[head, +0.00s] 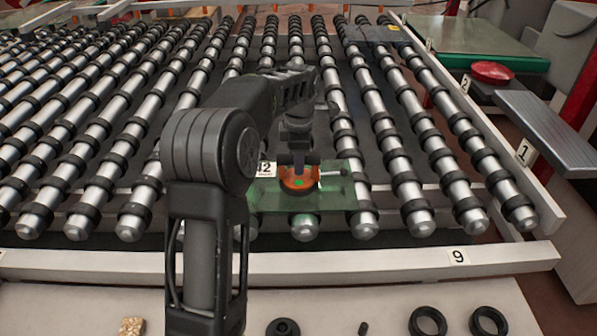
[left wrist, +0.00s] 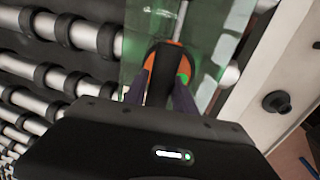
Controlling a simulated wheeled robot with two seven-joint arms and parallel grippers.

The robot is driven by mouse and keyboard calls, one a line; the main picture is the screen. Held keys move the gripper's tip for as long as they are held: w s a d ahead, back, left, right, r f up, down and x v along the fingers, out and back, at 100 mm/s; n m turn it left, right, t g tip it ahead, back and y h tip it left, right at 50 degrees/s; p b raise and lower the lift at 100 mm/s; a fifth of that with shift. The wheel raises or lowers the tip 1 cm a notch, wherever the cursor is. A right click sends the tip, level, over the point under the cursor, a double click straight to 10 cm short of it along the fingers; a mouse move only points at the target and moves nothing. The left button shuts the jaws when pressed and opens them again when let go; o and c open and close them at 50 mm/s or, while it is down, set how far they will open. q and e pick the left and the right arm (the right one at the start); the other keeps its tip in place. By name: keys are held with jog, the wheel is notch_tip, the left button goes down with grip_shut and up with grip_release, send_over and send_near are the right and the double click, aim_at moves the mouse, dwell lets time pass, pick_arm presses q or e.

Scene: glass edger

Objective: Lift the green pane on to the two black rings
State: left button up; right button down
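The green pane (head: 335,198) is a clear green sheet at the front ends of the rollers, near the middle. I cannot tell whether it touches them. An orange and black suction lifter (head: 299,185) with a small metal lever sits on it. My left gripper (head: 298,165) points down at the lifter. In the left wrist view its two fingers (left wrist: 162,92) flank the lifter's black handle (left wrist: 160,72) with no clear gap, and the pane (left wrist: 205,45) shows behind. The two black rings, a left one (head: 428,321) and a right one (head: 489,321), lie on the pale front ledge. My right gripper is out of view.
Rows of metal rollers (head: 408,180) with black sleeves fill the back. A white rail (head: 350,263) marked 9 runs between rollers and ledge. A black round part (head: 283,327), a small black peg (head: 363,328) and a tan block (head: 132,326) are on the ledge.

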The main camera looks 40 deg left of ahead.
pick_arm(q)
grip_shut()
dwell(0.8)
jog(key=shift+r, duration=0.15)
